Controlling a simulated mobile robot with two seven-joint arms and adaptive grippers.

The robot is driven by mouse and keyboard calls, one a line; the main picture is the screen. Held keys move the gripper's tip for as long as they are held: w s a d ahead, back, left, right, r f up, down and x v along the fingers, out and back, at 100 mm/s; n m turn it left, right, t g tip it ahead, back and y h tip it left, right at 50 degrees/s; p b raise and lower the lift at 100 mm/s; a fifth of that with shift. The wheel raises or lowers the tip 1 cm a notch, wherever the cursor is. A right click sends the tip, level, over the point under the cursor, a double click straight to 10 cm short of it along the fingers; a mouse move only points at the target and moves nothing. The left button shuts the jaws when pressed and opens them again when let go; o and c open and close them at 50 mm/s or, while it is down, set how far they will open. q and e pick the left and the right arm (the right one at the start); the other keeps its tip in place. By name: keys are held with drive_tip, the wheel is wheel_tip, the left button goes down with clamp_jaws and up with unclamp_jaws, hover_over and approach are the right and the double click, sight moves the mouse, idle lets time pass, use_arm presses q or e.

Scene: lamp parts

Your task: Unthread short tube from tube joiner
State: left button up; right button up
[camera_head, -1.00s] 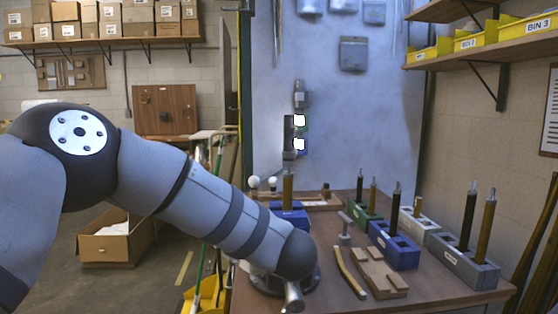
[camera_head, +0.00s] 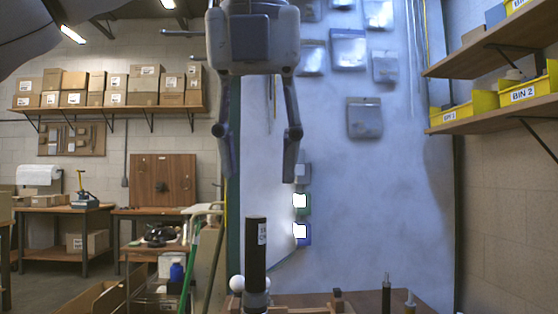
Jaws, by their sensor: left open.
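My left gripper (camera_head: 257,180) hangs at the top centre of the head view, fingers pointing down, spread apart and empty. A dark upright tube (camera_head: 255,248) with a small white label stands below the fingers, apart from them in the picture. My right gripper is not in view.
At the lower right, a black tube (camera_head: 386,296) and a brass tube (camera_head: 409,302) stand with metal tips up. Shelves with yellow bins (camera_head: 524,94) are on the right wall. A white ball (camera_head: 236,283) shows beside the dark tube. The space around my gripper looks clear.

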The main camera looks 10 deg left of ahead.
sight(257, 244)
use_arm(q)
drive_tip(key=shift+s+a+f, duration=0.1)
drive_tip(key=shift+s+f, duration=0.2)
drive_tip(key=shift+f, duration=0.3)
drive_tip(key=shift+s+a+f, duration=0.1)
drive_tip(key=shift+s+f, duration=0.15)
drive_tip(key=shift+f, duration=0.35)
drive_tip(key=x, duration=0.9)
drive_tip(key=shift+w+d, duration=0.1)
drive_tip(key=shift+w, duration=0.05)
drive_tip(key=shift+r, duration=0.1)
